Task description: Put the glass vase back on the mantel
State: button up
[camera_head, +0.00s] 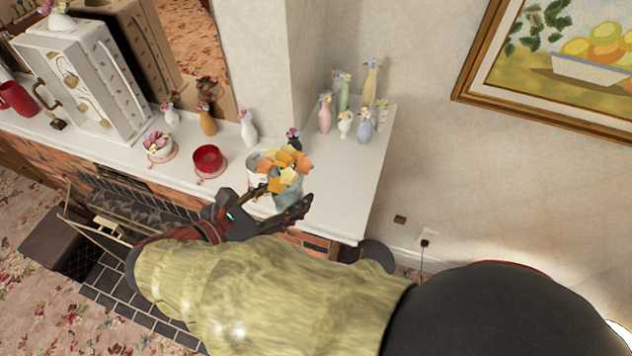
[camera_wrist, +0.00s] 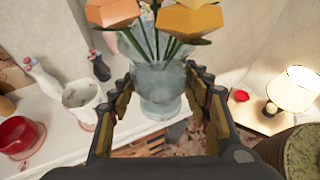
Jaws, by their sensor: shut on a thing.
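The glass vase (camera_head: 289,192) is pale, clear blue-green and holds orange and peach paper-like flowers. It also shows in the wrist view (camera_wrist: 160,84), upright between my two fingers. My gripper (camera_head: 265,203) is shut on the vase; the fingertips (camera_wrist: 163,88) flank it on both sides. The vase is at the front edge of the white mantel (camera_head: 335,205), near its right end. I cannot tell whether its base touches the mantel. The flowers hide part of the rim, and a finger hides part of the body in the head view.
A white patterned pot (camera_wrist: 82,100) stands close left of the vase, with a red bowl (camera_head: 208,160) further left. The front right mantel is clear.

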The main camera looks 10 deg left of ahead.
jog(key=shift+s+a+r, duration=0.1)
jog(key=shift+a+r, duration=0.3)
jog(key=shift+a, duration=0.2)
jog(key=shift+w, duration=0.25)
jog(key=f+x, duration=0.1)
jog(key=x, duration=0.4)
jog(key=s+f+p+x, duration=0.1)
jog(key=x, duration=0.4)
jog(key=s+d+f+p+x, duration=0.1)
jog(key=x, duration=0.4)
jog(key=shift+w+d+f, duration=0.15)
jog(key=shift+w+f, duration=0.05)
jog(key=shift+f, duration=0.05)
notch_tip(320, 180, down, 2)
jog(key=shift+w+d+f+p, duration=0.1)
jog(key=shift+f+p, duration=0.05)
jog(key=shift+p, duration=0.45)
jog(key=shift+f, duration=0.5)
